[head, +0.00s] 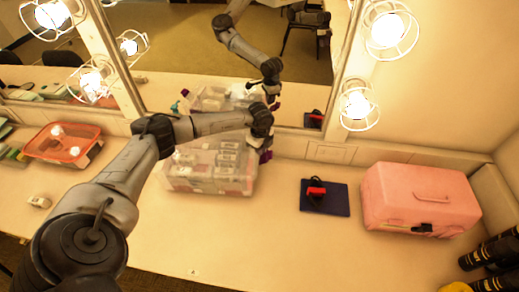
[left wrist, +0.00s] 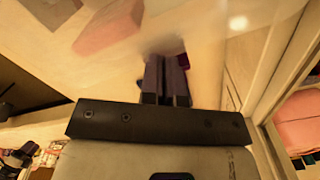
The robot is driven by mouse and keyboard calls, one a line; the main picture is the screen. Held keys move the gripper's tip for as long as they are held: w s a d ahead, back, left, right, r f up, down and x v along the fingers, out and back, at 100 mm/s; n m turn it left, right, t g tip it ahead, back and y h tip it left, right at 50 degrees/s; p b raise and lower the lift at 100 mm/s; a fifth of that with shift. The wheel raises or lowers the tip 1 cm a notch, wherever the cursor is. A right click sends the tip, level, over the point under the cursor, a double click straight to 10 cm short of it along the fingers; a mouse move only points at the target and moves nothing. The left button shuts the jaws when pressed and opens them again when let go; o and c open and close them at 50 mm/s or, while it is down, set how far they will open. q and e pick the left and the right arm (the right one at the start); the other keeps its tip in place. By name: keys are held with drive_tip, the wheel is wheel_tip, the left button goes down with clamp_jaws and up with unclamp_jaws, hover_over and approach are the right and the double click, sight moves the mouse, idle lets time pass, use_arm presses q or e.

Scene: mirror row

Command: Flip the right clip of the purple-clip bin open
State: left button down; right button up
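The purple-clip bin (head: 208,182) is a clear lidded box with small white items inside. It stands on the counter against the mirror. Its right clip (head: 265,156) is purple and shows at the bin's right end, just below my left gripper (head: 266,140). The clip also shows as a purple bit by the fingertips in the left wrist view (left wrist: 184,60). My left fingers (left wrist: 166,80) look close together with nothing visible between them. I cannot tell whether they touch the clip. My left arm hides the bin's back left part. My right gripper is not in view.
A dark blue pad with a red-and-black item (head: 325,197) lies right of the bin, then a pink case (head: 420,198). An orange bin (head: 63,143) stands at the left. The mirror (head: 200,55) rises behind, with lamps on its frame.

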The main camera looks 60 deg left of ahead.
use_arm(q)
drive_tip(key=shift+s+d+r+p, duration=0.25)
drive_tip(key=shift+r+p, duration=0.3)
drive_tip(key=shift+p, duration=0.35)
drive_tip(key=shift+a+r+p, duration=0.15)
drive_tip(key=shift+r+p, duration=0.45)
drive_tip(key=shift+r, duration=0.25)
drive_tip(key=shift+s+a+r+p, duration=0.1)
drive_tip(key=shift+r+p, duration=1.2)
drive_tip(key=shift+r, duration=0.25)
